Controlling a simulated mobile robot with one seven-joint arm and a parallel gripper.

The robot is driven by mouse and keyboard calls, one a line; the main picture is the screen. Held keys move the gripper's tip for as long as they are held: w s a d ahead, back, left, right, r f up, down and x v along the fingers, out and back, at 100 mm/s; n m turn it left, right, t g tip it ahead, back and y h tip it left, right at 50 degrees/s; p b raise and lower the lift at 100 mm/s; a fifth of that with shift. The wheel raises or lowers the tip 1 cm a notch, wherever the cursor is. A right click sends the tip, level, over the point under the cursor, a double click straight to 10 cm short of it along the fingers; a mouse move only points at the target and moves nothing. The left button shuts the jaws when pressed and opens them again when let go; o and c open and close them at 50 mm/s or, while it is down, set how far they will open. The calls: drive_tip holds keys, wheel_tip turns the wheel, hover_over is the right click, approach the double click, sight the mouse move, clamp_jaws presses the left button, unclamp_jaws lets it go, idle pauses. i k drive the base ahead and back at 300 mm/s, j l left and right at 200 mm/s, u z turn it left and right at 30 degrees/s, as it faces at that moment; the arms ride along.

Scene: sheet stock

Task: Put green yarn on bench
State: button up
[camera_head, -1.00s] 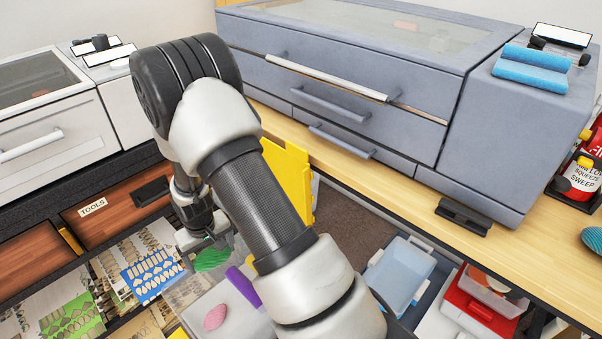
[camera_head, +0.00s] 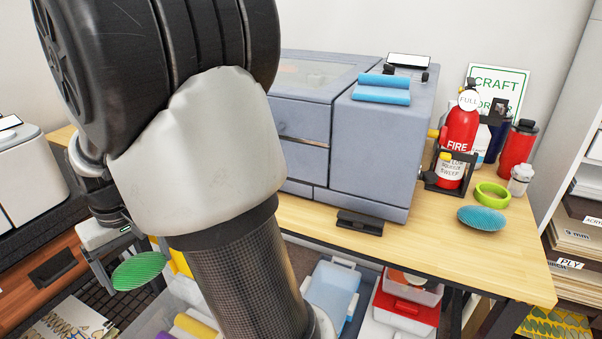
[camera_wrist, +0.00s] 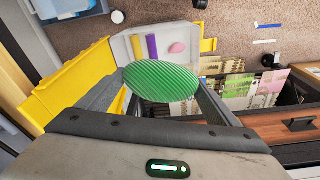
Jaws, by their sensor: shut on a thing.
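The green yarn (camera_head: 138,271) is an oval, ridged skein at the lower left of the head view. My gripper (camera_head: 118,268) is shut on it and holds it up above the lower shelves and bins. In the wrist view the green yarn (camera_wrist: 161,81) sits between the two fingers of my gripper (camera_wrist: 160,90). The wooden bench (camera_head: 440,238) runs across the right of the head view, with its free top to the right of my arm. My arm hides part of the bench and the grey machine.
On the bench stand a grey machine (camera_head: 378,150), a red extinguisher (camera_head: 458,135), a blue ridged oval (camera_head: 481,218), a lime ring (camera_head: 492,193) and a red bottle (camera_head: 517,150). A black clip-like block (camera_head: 360,222) lies at the front edge. Bare wood lies between it and the blue oval.

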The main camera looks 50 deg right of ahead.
sight(480, 261)
drive_tip(key=k+j+z, duration=0.25)
drive_tip(key=k+z, duration=0.25)
drive_tip(key=z, duration=1.55)
drive_tip(key=l, duration=0.1)
